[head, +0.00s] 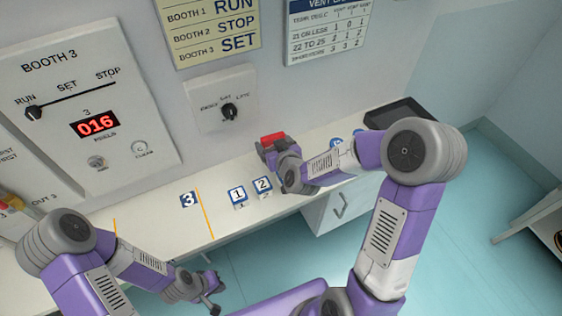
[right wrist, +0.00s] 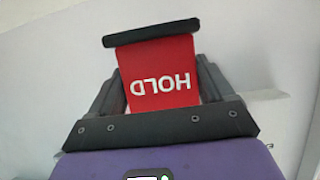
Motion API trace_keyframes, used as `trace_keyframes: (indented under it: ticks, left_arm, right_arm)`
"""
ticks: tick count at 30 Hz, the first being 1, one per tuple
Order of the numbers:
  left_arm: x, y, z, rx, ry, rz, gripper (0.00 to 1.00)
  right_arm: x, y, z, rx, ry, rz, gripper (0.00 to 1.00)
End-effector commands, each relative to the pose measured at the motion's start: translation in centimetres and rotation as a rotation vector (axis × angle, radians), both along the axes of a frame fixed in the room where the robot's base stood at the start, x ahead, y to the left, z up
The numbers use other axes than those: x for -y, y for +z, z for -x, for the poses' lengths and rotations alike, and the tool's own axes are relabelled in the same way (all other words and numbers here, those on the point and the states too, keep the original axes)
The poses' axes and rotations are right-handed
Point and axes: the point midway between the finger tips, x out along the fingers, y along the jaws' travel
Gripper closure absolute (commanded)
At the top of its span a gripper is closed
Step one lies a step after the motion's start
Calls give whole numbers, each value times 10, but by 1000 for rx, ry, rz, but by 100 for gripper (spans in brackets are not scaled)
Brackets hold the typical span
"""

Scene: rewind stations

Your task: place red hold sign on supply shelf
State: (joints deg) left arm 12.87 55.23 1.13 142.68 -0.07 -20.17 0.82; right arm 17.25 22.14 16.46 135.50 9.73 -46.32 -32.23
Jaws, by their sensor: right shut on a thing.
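The red hold sign (head: 272,138) is above the back of the white counter, near the wall. In the right wrist view the sign (right wrist: 162,72) shows the word HOLD upside down and a black bar along its top edge. My right gripper (head: 267,146) is shut on it, with a dark finger on each side. My left gripper (head: 214,294) is low in front of the counter, empty, its two fingers apart. I cannot tell for sure which surface is the supply shelf; a white shelf-like surface (head: 528,217) is partly in view at the right edge.
The white counter (head: 155,222) carries number tags 3 (head: 188,199), 1 (head: 237,195) and 2 (head: 263,186). A dark tray (head: 398,112) stands at its far right end. The Booth 3 panel (head: 75,100) and a small dial box (head: 222,97) are on the wall.

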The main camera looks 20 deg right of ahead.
Motion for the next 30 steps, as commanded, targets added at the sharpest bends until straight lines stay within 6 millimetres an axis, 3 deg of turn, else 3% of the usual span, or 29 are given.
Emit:
trace_keyframes:
  ticks: [4, 12, 18, 27, 30]
  left_arm:
    - [0, -26, 1, -2, -1, 0, 100]
    - [0, -45, 1, -1, 0, 0, 100]
    - [0, -52, 1, -1, 0, 0, 100]
    - [0, -81, 1, -1, 0, 0, 100]
    - [0, -84, 1, -1, 0, 0, 100]
  right_arm:
    - [46, 12, 9, 6, 28, 10, 52]
    - [91, 15, 36, -2, 61, 7, 52]
    - [106, 10, 48, -3, 57, 1, 52]
    - [107, -43, 50, -4, 59, -2, 52]
    - [107, -50, 49, -1, 58, -1, 52]
